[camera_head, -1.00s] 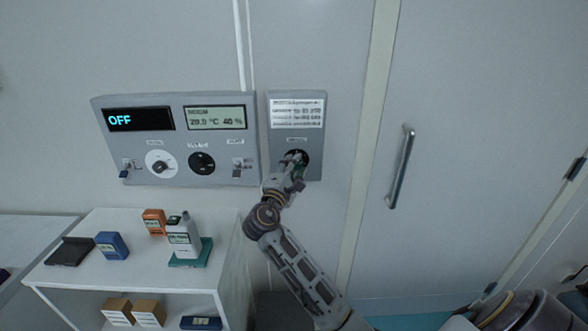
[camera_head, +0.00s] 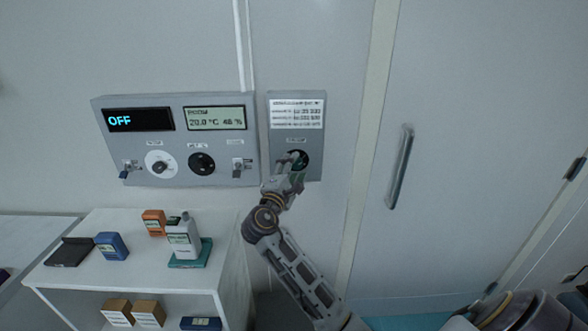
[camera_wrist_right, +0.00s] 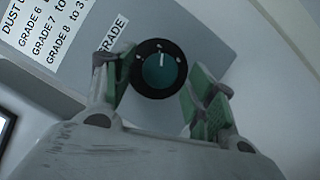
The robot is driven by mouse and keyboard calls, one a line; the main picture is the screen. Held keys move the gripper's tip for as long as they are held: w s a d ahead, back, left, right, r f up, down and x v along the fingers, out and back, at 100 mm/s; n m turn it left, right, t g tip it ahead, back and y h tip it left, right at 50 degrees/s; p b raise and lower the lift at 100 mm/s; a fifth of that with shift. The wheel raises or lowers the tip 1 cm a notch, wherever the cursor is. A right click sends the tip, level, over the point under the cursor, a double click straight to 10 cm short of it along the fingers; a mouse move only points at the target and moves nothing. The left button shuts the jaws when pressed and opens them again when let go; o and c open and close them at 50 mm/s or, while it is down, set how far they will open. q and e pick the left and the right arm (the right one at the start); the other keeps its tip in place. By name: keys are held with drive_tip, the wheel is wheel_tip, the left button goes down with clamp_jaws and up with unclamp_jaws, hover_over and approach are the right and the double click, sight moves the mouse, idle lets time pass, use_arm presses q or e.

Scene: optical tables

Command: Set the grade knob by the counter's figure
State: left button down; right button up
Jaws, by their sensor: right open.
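The grade knob (camera_wrist_right: 160,68) is a teal dial with a white pointer line in a dark round collar. In the wrist view its pointer is near the top. It shows partly in the head view (camera_head: 300,155) on the narrow grey panel (camera_head: 296,136). My right gripper (camera_wrist_right: 157,75) is open, with one green-padded finger on each side of the knob; gaps show at both sides. In the head view the right gripper (camera_head: 292,170) covers the knob's lower part. A white device, perhaps the counter (camera_head: 184,238), stands on a teal base; its figure is unreadable. My left gripper is not in view.
A label with grade lines (camera_head: 297,114) sits above the knob. The wider panel left of it has an OFF display (camera_head: 138,119), a room readout (camera_head: 215,118), dials and key switches. A white shelf (camera_head: 150,276) holds small boxes. A door handle (camera_head: 400,168) is at right.

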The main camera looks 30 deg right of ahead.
drive_tip(key=v, duration=1.1)
drive_tip(key=shift+a+f, duration=0.1)
drive_tip(key=shift+f, duration=0.05)
idle(0.3)
